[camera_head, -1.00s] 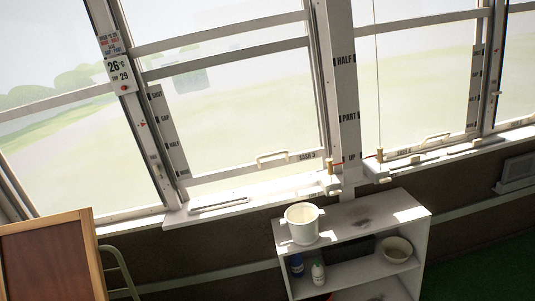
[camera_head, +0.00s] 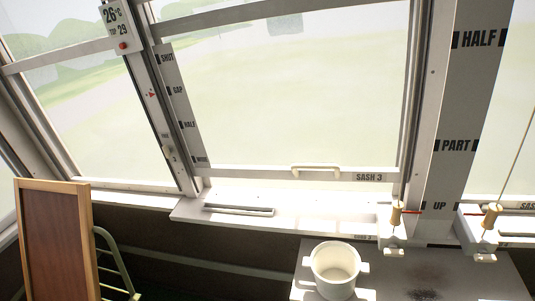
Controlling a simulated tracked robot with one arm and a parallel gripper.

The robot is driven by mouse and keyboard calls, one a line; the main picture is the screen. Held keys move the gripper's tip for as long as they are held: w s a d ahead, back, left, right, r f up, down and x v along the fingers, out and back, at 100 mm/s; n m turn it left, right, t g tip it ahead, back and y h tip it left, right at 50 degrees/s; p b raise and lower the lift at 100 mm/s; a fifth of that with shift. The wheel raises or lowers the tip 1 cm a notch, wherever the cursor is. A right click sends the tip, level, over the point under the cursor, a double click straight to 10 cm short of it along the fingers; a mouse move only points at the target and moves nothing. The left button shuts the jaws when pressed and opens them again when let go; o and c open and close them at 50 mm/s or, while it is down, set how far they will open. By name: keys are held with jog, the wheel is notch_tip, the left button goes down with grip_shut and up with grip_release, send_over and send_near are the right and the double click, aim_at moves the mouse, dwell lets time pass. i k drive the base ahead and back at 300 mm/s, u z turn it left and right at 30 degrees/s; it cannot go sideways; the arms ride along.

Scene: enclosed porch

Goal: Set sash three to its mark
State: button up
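Sash 3 (camera_head: 290,100) is the large glazed sash in the middle. Its bottom rail, labelled SASH 3 (camera_head: 368,177), lies just above the sill, and a cream handle (camera_head: 316,169) is on it. A grey scale strip (camera_head: 183,110) on its left reads SHUT, GAP, HALF and a lowest word that looks like WIDE. A small red arrow mark (camera_head: 151,93) is on the frame left of the strip, about level with GAP. A wooden toggle (camera_head: 396,214) with a red pointer stands at the right, level with UP on the post scale (camera_head: 454,145).
A card reading 26°C (camera_head: 122,27) hangs at the upper left. A second toggle (camera_head: 490,216) is at the right. A brown board (camera_head: 55,240) and green chair frame (camera_head: 112,260) stand at lower left.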

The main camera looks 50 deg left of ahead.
aim_at(163, 61)
jog(key=u, duration=0.45)
jog(key=i, duration=1)
jog(key=u, duration=0.45)
jog(key=k, duration=0.75)
jog(key=u, duration=0.2)
jog(key=i, duration=0.75)
jog(key=z, duration=0.1)
